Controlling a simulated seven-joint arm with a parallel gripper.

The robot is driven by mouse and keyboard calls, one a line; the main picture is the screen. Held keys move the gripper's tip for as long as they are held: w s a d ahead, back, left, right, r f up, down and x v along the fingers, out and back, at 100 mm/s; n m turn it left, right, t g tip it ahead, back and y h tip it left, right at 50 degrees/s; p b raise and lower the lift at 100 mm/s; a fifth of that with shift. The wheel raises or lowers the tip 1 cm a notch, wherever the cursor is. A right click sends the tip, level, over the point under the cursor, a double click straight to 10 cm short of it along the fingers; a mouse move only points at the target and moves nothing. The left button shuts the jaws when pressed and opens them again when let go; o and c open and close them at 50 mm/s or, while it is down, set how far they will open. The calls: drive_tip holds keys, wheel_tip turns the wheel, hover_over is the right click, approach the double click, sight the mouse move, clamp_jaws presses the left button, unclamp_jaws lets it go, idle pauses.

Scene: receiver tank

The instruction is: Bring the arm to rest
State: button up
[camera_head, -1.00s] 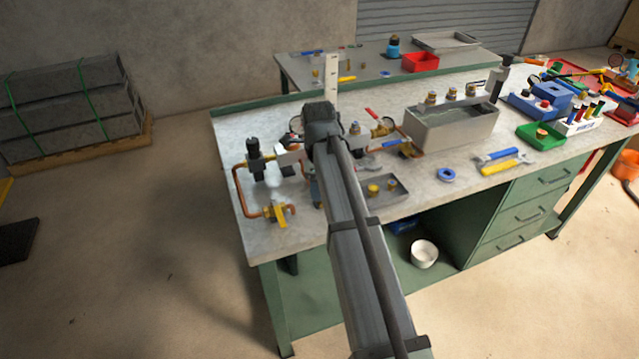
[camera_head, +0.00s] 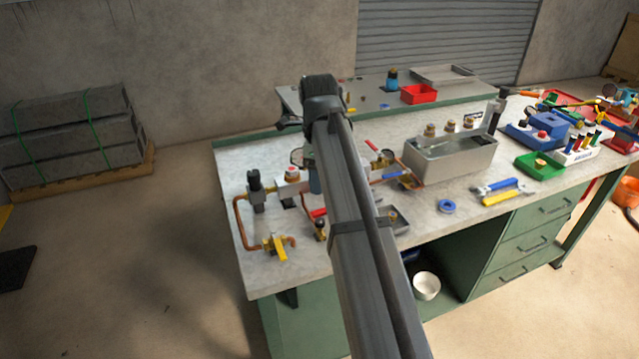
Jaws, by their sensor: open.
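My arm (camera_head: 345,200) reaches up from the bottom of the picture across the workbench. Its dark end joint (camera_head: 321,95) is above the bench's far edge. A small dark part of my gripper (camera_head: 287,124) sticks out to the left of the end joint. The gripper is open, and most of it is hidden behind the arm. I see nothing held. It is apart from the pipe fittings below.
Copper pipework with a black-topped valve (camera_head: 255,188) and a yellow-handled valve (camera_head: 276,246) stands at the bench's left. A grey bin (camera_head: 450,160), a blue ring (camera_head: 447,206) and a green tray (camera_head: 538,166) are right of the arm.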

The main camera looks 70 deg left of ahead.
idle(0.6)
